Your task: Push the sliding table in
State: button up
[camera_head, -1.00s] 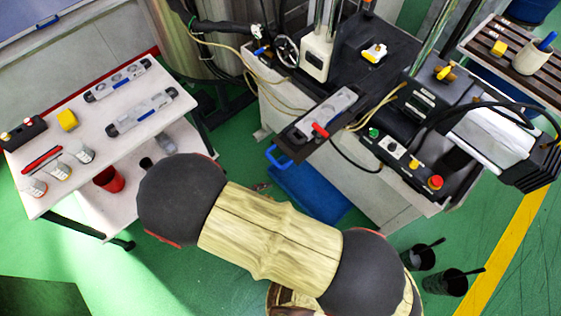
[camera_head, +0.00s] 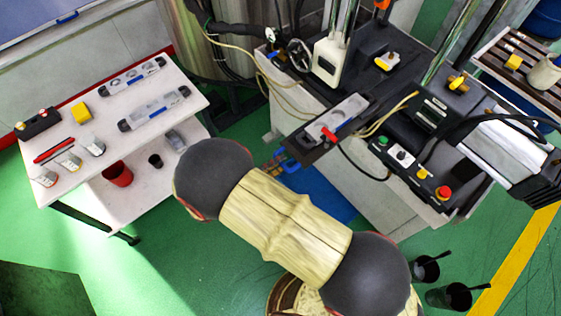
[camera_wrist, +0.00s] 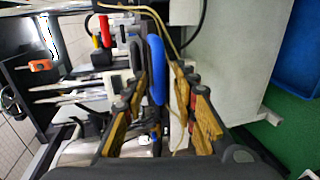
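The sliding table (camera_head: 308,152) is a dark plate that sticks out from the front of the machine. It carries a grey metal mould (camera_head: 338,118) with a red clamp handle (camera_head: 328,134). Its blue handle (camera_head: 290,163) is at the front edge, partly covered by my gripper. In the wrist view the blue handle (camera_wrist: 157,72) stands between my two fingers. My gripper (camera_wrist: 163,92) is open, with a gap visible on each side of the handle. In the head view only a small part of my gripper (camera_head: 271,163) shows, beside the handle; my arm hides the rest.
A white side table (camera_head: 150,90) with mould halves, a yellow block (camera_head: 81,113) and bottles stands left. A control box with a red button (camera_head: 444,193) is right of the sliding table. Yellow hoses and a black cable run close by. Black cups (camera_head: 450,297) stand low right.

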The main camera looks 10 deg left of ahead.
jog(key=shift+x, duration=0.85)
jog(key=c, duration=0.3)
jog(key=c, duration=0.4)
jog(key=shift+s, duration=0.1)
grip_shut()
